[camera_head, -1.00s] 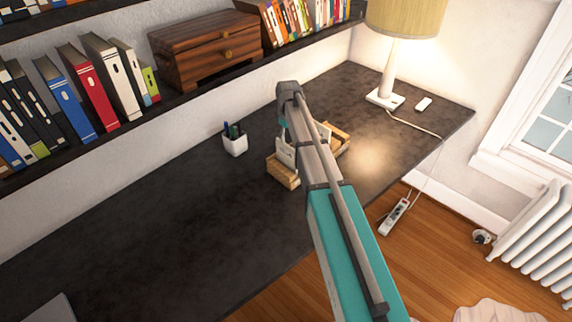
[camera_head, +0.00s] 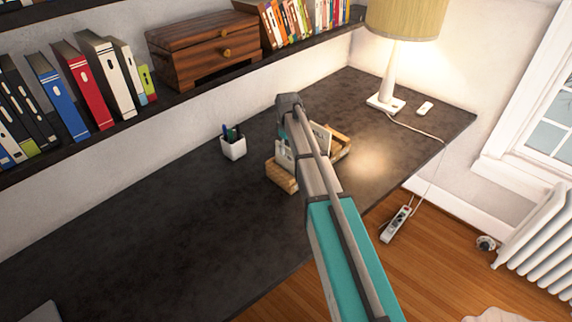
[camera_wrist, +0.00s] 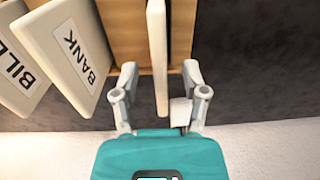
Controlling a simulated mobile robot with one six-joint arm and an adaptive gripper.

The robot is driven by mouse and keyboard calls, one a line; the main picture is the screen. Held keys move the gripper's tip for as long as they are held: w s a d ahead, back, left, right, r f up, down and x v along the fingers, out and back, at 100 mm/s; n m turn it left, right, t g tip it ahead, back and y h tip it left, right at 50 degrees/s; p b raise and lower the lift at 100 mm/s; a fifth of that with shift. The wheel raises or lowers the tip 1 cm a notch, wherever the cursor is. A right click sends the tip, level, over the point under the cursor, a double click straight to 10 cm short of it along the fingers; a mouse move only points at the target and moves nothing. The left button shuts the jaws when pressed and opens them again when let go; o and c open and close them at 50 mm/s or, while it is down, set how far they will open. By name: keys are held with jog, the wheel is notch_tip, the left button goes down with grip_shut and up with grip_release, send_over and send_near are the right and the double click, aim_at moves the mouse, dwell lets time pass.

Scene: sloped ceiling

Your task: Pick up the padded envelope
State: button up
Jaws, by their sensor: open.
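A wooden letter holder (camera_head: 283,176) stands on the dark desk, partly hidden by my arm. In the wrist view, the holder (camera_wrist: 122,30) carries upright pieces: one labelled BANK (camera_wrist: 72,48), one labelled BILL with its end cut off (camera_wrist: 18,62), and a plain cream piece (camera_wrist: 158,55) seen edge-on. The plain piece may be the padded envelope; I cannot tell surely from its edge. My gripper (camera_wrist: 159,78) is open, with one finger on each side of this plain piece. A gap shows on both sides. In the head view my arm hides the gripper's fingers.
A pen cup (camera_head: 233,148) stands left of the holder. A lamp (camera_head: 387,95) stands at the desk's right end, its cord running down to a power strip (camera_head: 396,224). A shelf with books (camera_head: 90,90) and a wooden box (camera_head: 205,50) overhangs the back.

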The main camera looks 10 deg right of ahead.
aim_at(287, 157)
jog(key=shift+f, duration=0.15)
jog(key=shift+f+b, duration=2.5)
jog(key=shift+b, duration=0.1)
grip_shut()
